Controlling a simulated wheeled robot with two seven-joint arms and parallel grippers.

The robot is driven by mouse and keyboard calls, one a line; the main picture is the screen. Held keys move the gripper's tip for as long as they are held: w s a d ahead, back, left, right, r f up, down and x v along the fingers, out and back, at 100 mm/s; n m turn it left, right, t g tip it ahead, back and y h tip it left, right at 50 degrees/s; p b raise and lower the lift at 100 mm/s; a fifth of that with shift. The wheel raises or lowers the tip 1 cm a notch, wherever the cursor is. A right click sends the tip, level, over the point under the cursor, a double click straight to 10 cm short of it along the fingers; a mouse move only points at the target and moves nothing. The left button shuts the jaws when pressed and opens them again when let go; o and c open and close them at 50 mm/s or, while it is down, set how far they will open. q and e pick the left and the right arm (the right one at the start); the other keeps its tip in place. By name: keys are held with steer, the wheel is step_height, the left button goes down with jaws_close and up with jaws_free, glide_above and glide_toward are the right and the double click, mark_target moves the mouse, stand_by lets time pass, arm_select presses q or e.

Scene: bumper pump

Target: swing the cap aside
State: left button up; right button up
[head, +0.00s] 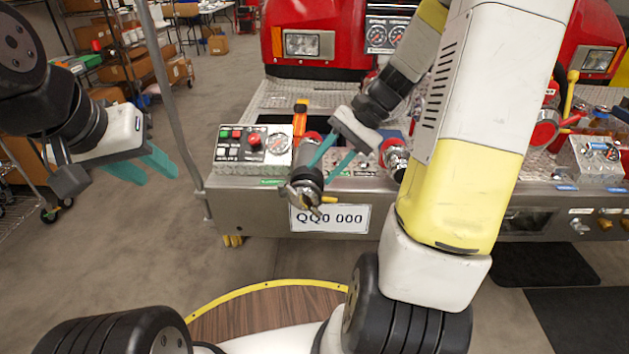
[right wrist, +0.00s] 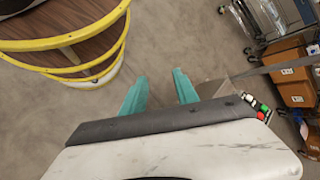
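A metal outlet fitting (head: 309,176) sticks out from the front of the bumper, left of centre in the head view. A dark grey and brass-coloured piece, which may be the cap (head: 306,194), is at its near end; its exact outline is too small to tell. My right gripper (head: 320,172) is open with its teal fingers close to the fitting's right side. I cannot tell whether they touch it. The right wrist view shows the same fingers apart (right wrist: 159,75) with nothing visible between them. My left gripper (head: 158,178) is open and empty in the air at the left.
A control panel (head: 253,144) with buttons and a gauge stands left of the fitting. A number plate (head: 329,218) is below it. A red-and-chrome fitting (head: 394,156) lies to the right. A grey pole (head: 172,105) rises at the bumper's left end.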

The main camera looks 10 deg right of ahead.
steer(key=w+d+f+m+t+y, duration=0.1)
steer(key=w+d+f+m+y, duration=0.2)
steer(key=f, duration=0.2)
steer(key=w+d+f+m+t+y, duration=0.1)
steer(key=w+d+f+m+y, duration=0.15)
steer(key=f, duration=0.35)
steer(key=m+t+y, duration=0.3)
steer(key=m+t, duration=0.3)
steer(key=m, duration=0.2)
glide_toward(320, 198)
steer(key=shift+n, duration=0.25)
steer(key=x, duration=0.7)
steer(key=shift+w+a+f, duration=0.1)
steer(key=shift+w+f, duration=0.15)
steer(key=shift+w, duration=0.05)
steer(key=shift+c, duration=0.3)
jaws_close()
steer(key=shift+a+r, duration=0.1)
